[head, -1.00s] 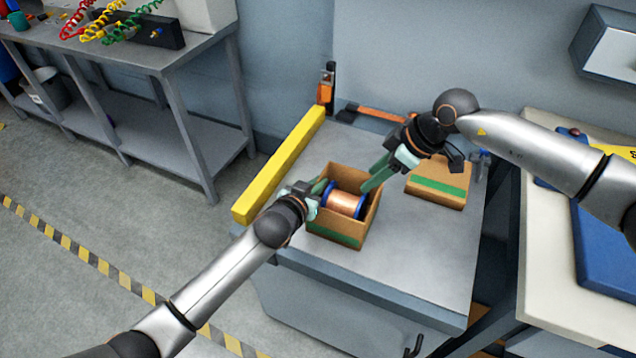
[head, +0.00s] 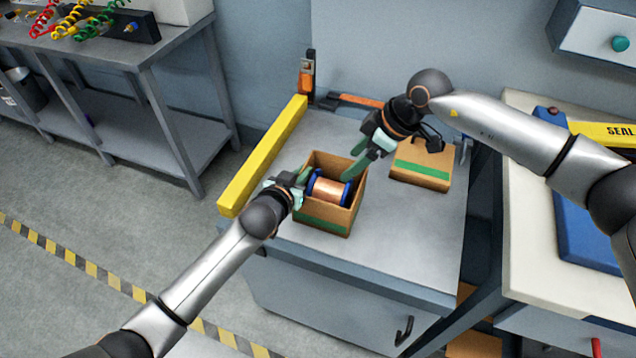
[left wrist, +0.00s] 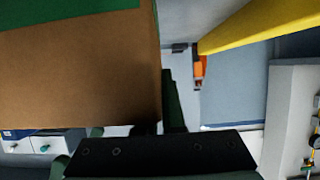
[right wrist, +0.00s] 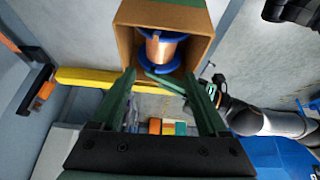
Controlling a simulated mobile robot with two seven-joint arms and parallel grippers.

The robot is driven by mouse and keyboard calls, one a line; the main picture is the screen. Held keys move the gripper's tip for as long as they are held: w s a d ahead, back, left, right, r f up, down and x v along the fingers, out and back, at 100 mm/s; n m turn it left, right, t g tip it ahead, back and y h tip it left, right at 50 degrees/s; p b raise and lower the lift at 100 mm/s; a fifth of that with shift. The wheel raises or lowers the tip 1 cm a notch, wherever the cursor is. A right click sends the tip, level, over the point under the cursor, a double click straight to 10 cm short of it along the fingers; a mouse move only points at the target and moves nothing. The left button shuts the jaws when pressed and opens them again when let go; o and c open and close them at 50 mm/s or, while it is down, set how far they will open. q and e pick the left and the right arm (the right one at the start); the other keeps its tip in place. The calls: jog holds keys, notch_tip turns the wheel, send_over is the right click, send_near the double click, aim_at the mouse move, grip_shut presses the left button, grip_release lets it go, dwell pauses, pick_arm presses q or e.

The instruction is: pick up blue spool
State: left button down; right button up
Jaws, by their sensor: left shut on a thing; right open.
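The spool (head: 327,190) has blue flanges and copper-coloured wire and lies inside an open cardboard box (head: 322,224) with a green stripe. In the right wrist view the spool (right wrist: 162,48) shows inside the box at the top. My left gripper (head: 303,181) is at the box's left side, shut, apparently on the box wall; in the left wrist view the cardboard (left wrist: 75,70) fills the left side and hides part of the fingers. My right gripper (head: 357,168) is open at the box's right rear, its fingertips close to the rim and spool.
A second cardboard box (head: 421,168) stands behind right on the grey table (head: 400,230). A yellow bar (head: 265,155) runs along the table's left edge. A light bench (head: 525,240) with a blue item stands at right. The table front is clear.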

aim_at(330, 194)
jog(key=shift+o, duration=1.4)
jog(key=shift+w+a+f, duration=0.2)
jog(key=shift+a+f, duration=0.05)
jog(key=shift+a, duration=0.35)
jog(key=shift+o, duration=0.2)
jog(key=shift+w+a+f+h, duration=0.1)
jog(key=shift+f+h, duration=0.05)
jog(key=shift+h, duration=0.15)
jog(key=shift+d+f, duration=0.25)
jog(key=shift+f, duration=0.55)
jog(key=x, duration=0.6)
jog(key=shift+f, duration=0.25)
jog(key=f, duration=0.3)
jog(key=shift+s+a+f, duration=0.2)
jog(key=shift+a, duration=0.2)
jog(key=shift+x, duration=0.9)
